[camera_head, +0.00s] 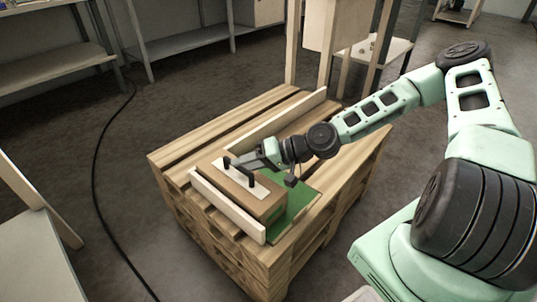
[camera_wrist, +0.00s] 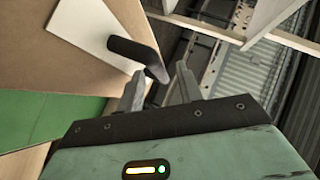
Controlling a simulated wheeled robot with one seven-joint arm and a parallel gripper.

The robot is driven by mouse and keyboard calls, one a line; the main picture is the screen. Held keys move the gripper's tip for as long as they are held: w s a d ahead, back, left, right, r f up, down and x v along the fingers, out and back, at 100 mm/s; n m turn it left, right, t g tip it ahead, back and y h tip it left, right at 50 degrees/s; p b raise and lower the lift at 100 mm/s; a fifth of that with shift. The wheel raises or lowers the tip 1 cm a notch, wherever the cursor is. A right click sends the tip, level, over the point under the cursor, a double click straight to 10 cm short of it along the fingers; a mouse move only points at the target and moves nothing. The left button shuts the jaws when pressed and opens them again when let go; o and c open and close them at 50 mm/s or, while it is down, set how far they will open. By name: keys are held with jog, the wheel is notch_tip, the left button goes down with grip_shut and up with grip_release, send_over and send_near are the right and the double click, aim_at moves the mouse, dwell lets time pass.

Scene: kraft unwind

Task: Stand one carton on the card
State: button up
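A brown carton (camera_head: 272,209) with a white label and a black handle (camera_head: 240,170) on top sits on the pallet. The green card (camera_head: 303,199) lies flat, showing along the carton's right side; the carton hides part of it. I cannot tell how far the carton rests on it. My gripper (camera_head: 250,160) is low over the carton's top, at the handle. In the wrist view, my gripper (camera_wrist: 160,85) has its fingers apart, with one end of the handle (camera_wrist: 138,53) reaching between them. Gaps show beside the handle, and no firm contact is visible. The card also shows in the wrist view (camera_wrist: 40,115).
A pale board (camera_head: 226,206) stands along the carton's near side, and another (camera_head: 285,115) runs across the pallet behind it. Bare pallet slats (camera_head: 190,142) are free at the far left. Metal shelves (camera_head: 190,45) stand behind, with a black cable on the floor.

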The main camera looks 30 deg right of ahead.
jog(key=p+v, duration=0.2)
jog(key=v, duration=0.7)
jog(key=s+a+f+n+g, duration=0.1)
jog(key=s+g, duration=0.1)
jog(key=s+a+f+n+g+h, duration=0.1)
jog(key=s+a+g, duration=0.1)
jog(key=s+a+f+n+g+h, duration=0.1)
jog(key=s+a+g, duration=0.1)
jog(key=shift+s, duration=0.25)
jog(key=s+a+r+n+h, duration=0.3)
jog(key=s+a+r+h, duration=0.1)
jog(key=s+r, duration=0.3)
jog(key=s+a+r+n+g+h, duration=0.1)
jog(key=s+a+r+n+h, duration=0.2)
jog(key=s+a+r, duration=0.3)
notch_tip(320, 180, up, 4)
jog(key=shift+s+r+h, duration=0.2)
jog(key=shift+s+h, duration=0.6)
jog(key=shift+h, duration=0.1)
jog(key=shift+a+r, duration=0.1)
